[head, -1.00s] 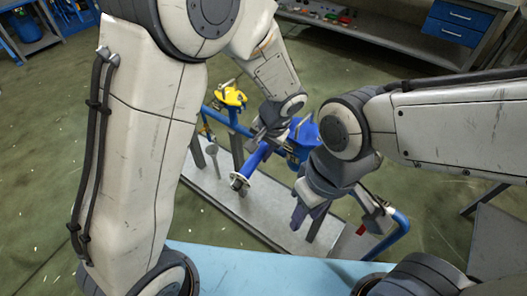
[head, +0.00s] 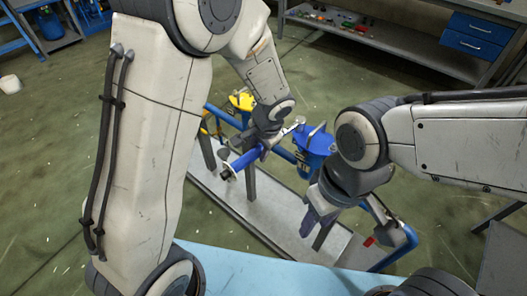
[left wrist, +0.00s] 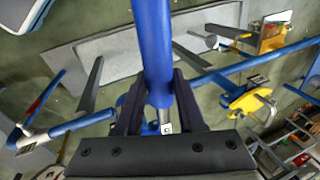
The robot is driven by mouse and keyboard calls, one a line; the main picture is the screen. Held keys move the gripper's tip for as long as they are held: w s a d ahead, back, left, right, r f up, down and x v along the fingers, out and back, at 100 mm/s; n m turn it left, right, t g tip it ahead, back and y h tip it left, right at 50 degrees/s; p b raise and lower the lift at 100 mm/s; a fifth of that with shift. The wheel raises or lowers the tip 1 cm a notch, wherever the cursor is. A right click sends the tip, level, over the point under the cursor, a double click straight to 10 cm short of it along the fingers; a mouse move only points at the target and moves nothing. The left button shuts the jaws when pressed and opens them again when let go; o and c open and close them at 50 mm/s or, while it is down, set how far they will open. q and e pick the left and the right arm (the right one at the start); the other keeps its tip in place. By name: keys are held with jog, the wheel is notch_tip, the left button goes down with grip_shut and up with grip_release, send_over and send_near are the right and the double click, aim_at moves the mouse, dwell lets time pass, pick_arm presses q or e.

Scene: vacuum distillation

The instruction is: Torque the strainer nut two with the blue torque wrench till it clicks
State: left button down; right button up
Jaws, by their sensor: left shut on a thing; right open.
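The blue torque wrench (head: 243,161) is held by its handle in my left gripper (head: 266,143). Its handle end points down-left, and a silver shaft (head: 287,131) runs up-right toward the blue strainer body (head: 316,146). I cannot tell whether the wrench head touches a nut; strainer nut two is not clearly made out. In the left wrist view the blue handle (left wrist: 154,50) lies between both fingers of the gripper (left wrist: 157,95), with a bit of silver shaft below. My right gripper (head: 316,222) is open and empty, pointing down in front of the strainer.
A blue pipe (head: 215,112) with a yellow valve (head: 241,101) runs above a grey base plate (head: 240,200). A blue pipe end with a red part (head: 369,241) stands right of my right gripper. A workbench (head: 400,55) is at the back; open floor lies left.

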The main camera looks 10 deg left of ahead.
pick_arm(q)
jog(key=shift+w+a+m, duration=0.25)
jog(key=shift+m, duration=0.05)
jog(key=shift+w+a+m+h+p, duration=0.3)
jog(key=shift+w+a+m+p, duration=0.7)
jog(key=shift+w+a+p, duration=0.1)
jog(key=w+a+m+p, duration=0.1)
jog(key=w+m+p, duration=0.1)
jog(key=p, duration=0.1)
jog(key=shift+w+a+t, duration=0.3)
jog(key=shift+a+t, duration=0.1)
